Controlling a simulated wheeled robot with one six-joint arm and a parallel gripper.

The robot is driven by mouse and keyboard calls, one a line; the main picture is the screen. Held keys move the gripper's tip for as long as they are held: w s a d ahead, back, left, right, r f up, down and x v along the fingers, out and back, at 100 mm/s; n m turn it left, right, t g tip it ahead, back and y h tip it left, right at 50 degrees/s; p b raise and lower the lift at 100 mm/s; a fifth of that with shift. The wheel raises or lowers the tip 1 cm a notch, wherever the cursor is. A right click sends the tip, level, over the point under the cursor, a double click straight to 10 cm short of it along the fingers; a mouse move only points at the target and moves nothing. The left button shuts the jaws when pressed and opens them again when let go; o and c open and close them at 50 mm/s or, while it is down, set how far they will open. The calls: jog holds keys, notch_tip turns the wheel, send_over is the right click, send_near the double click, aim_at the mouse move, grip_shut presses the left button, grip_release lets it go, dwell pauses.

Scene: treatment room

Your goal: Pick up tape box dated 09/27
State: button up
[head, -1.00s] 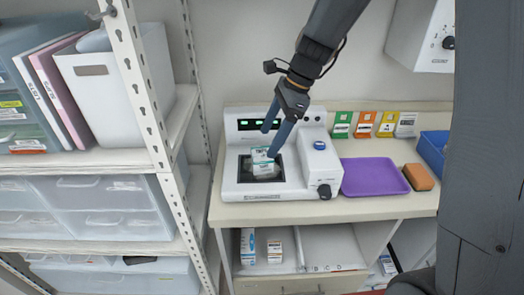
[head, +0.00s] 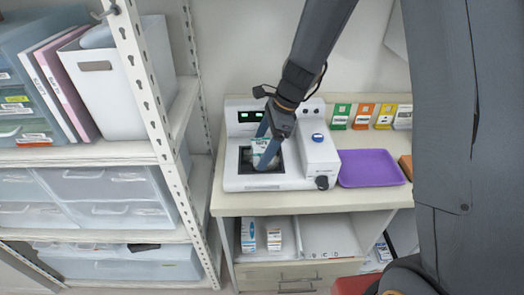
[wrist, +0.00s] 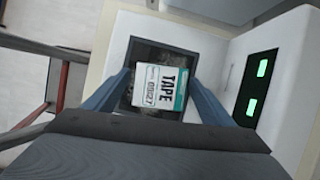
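The tape box (wrist: 160,88) is white with a teal edge. Its label reads TAPE with a date that looks like 09/27, in small print. It sits in the dark square recess of the white device (head: 232,180) on the counter, and also shows in the head view (head: 261,147). My gripper (wrist: 160,76) is open, with one blue finger on each side of the box. In the head view my gripper (head: 264,150) reaches down over the recess and partly covers the box. The fingers look close to the box sides; contact is not clear.
The device has a lit green display (wrist: 257,88) and a blue button (head: 318,137). A purple tray (head: 371,168) lies to its right, with several coloured cards behind. A shelf unit (head: 165,150) stands to the left. Other boxes (head: 248,235) sit on the shelf below.

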jog(key=c, duration=1.2)
jog(key=shift+o, duration=0.2)
